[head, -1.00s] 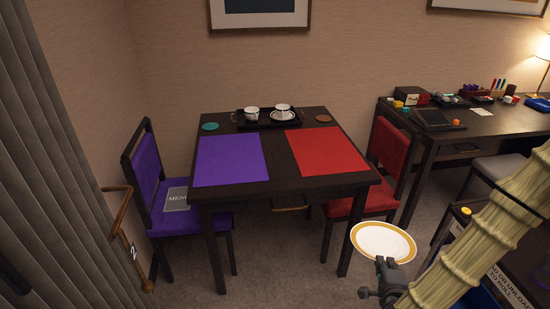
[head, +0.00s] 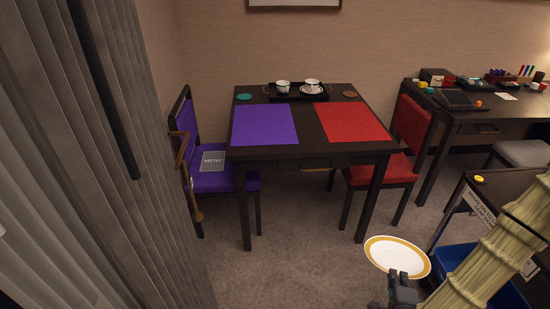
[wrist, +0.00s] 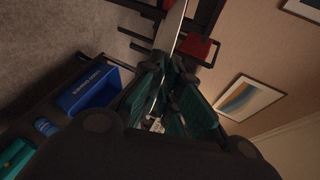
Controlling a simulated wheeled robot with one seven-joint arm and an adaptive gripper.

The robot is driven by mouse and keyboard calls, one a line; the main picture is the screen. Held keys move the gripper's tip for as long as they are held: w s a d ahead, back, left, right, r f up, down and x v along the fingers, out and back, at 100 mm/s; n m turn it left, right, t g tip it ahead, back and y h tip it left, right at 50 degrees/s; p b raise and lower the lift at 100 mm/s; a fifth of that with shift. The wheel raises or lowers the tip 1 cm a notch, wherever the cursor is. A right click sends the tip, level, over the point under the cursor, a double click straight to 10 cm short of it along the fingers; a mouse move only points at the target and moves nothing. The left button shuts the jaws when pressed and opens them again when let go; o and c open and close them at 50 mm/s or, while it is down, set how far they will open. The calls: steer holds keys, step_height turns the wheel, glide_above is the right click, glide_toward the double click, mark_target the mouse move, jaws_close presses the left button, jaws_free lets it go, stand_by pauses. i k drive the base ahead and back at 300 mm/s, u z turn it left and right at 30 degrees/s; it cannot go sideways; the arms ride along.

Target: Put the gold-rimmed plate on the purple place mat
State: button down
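The gold-rimmed plate (head: 396,256) is white with a gold band and is held out in front of my arm, above the carpet and short of the table. My gripper (head: 402,280) is shut on its near edge. In the wrist view the plate (wrist: 172,32) shows edge-on as a thin pale strip between the fingers of my gripper (wrist: 172,88). The purple place mat (head: 265,125) lies flat and bare on the left half of the dark table (head: 312,142).
A red mat (head: 354,122) lies on the right half. A black tray (head: 270,98) with two cups stands at the back, between a teal coaster (head: 244,96) and a brown one (head: 350,94). Purple (head: 225,181) and red (head: 412,125) chairs flank the table. A grey curtain fills the left.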

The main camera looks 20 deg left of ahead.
mark_target(265, 131)
steer(key=k, duration=0.75)
steer(key=u, duration=0.95)
steer(key=i, duration=1.25)
steer(key=z, duration=0.2)
